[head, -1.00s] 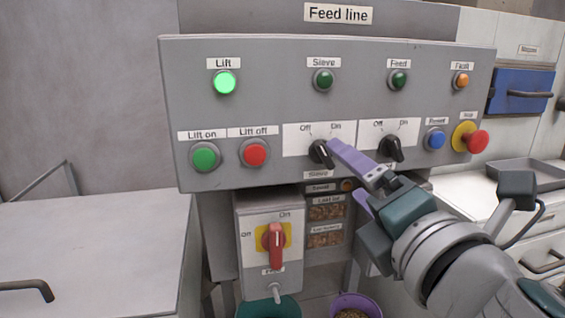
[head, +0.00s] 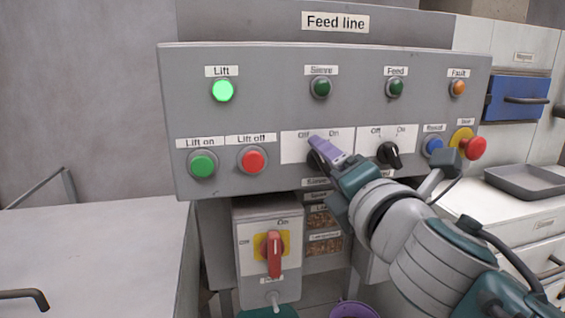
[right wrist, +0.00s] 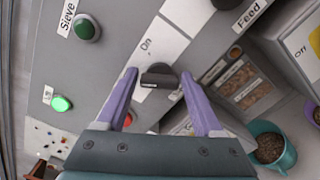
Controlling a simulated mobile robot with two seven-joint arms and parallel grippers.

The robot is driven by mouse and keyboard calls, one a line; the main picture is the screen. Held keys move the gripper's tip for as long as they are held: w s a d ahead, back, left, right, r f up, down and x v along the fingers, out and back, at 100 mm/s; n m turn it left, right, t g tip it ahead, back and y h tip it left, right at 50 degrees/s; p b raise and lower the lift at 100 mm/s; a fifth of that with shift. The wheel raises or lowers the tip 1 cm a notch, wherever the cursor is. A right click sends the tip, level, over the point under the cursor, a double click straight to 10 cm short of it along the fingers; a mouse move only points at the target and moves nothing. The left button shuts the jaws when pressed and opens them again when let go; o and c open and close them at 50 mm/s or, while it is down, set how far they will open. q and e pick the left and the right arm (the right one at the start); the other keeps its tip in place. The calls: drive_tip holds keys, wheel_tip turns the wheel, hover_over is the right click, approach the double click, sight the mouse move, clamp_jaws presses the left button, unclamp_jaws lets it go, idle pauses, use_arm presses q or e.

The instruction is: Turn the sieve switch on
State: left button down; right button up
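The sieve switch (head: 316,163) is a black rotary knob on the grey panel, below a white plate marked Off and On. In the head view it is mostly hidden by my right gripper (head: 325,150). In the right wrist view the knob (right wrist: 158,77) sits between the two purple fingers of my right gripper (right wrist: 159,76), which are open with a gap on each side. I cannot tell which mark its pointer faces. The Sieve lamp (head: 321,88) is dark green and unlit. My left gripper is not in view.
The feed switch (head: 389,154) is close on the right. Beyond it are the blue button (head: 434,146) and red stop button (head: 476,148). The Lift off button (head: 252,160) is to the left. The Lift lamp (head: 222,91) glows green. A red-handled switch box (head: 274,254) stands below.

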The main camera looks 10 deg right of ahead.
drive_tip(key=c, duration=1)
drive_tip(key=shift+m, duration=0.4)
drive_tip(key=shift+f+m, duration=0.1)
drive_tip(key=shift+m, duration=0.9)
drive_tip(key=m, duration=0.2)
drive_tip(key=shift+m+b, duration=0.3)
drive_tip(key=shift+b, duration=0.1)
drive_tip(key=m, duration=0.5)
drive_tip(key=shift+f, duration=0.15)
drive_tip(key=shift+m, duration=0.7)
